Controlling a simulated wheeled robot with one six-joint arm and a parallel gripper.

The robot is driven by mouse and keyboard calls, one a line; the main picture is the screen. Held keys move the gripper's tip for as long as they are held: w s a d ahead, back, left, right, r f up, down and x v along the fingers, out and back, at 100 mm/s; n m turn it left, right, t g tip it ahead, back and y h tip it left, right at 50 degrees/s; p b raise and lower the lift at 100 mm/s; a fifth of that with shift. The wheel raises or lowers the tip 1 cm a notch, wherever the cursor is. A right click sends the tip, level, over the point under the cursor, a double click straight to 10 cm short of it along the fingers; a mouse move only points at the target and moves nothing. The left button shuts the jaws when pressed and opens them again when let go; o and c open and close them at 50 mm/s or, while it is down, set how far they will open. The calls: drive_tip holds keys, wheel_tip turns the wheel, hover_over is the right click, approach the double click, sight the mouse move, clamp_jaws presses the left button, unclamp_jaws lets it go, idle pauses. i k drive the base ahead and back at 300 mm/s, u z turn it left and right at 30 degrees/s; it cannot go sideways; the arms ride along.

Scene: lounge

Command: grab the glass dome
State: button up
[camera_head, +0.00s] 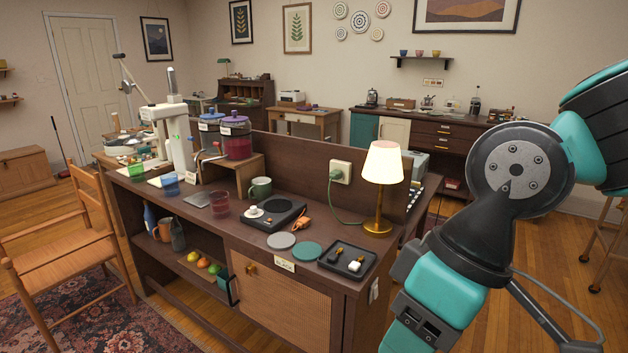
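I cannot make out a glass dome with certainty in this view. A wooden counter (330,275) stands in the middle and bears many small things. Two lidded glass jars, a purple one (237,140) and a blue-lidded one (210,130), stand toward its back left. Small items on the far back cabinet (440,135) are too small to tell apart. My arm fills the right side in front of the room; my gripper's fingers do not show.
On the counter are a lit lamp (383,175), a turntable (273,212), a green mug (261,188), a red glass (220,203) and a black tray (347,259). A wooden chair (95,235) stands at left on a rug (85,315). Wooden floor shows at right.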

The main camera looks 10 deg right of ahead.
sight(453, 103)
drive_tip(key=z, duration=0.95)
drive_tip(key=i, duration=1.85)
drive_tip(key=z, duration=1)
drive_tip(key=i, duration=2.15)
drive_tip(key=u, duration=0.2)
drive_tip(key=i, duration=2.05)
drive_tip(key=u, duration=0.85)
drive_tip(key=i, duration=1.15)
drive_tip(key=u, duration=0.4)
